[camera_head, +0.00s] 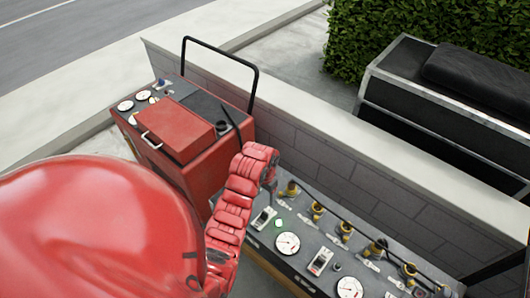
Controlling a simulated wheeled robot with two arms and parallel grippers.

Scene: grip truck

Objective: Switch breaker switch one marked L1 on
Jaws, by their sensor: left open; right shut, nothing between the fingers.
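A control panel (305,229) runs along the low wall at the lower right. Two small light-framed breaker switches show on it, one nearer the left end (263,218) and one further right (320,262). Their L1 marking and lever positions are too small to read. A green light (279,223) glows beside the left breaker. My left gripper (269,174), on the red arm, is just above the panel's left end, up and left of the green light, apart from the left breaker. Its fingers are small and partly hidden. My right gripper is not in view.
A red machine (172,129) with gauges and a black handle stands left of the panel. Round gauges (288,244) and yellow-brown fittings (318,210) with a dark cable line the panel. A grey block wall (330,160) rises behind. A black case (420,95) stands beyond it.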

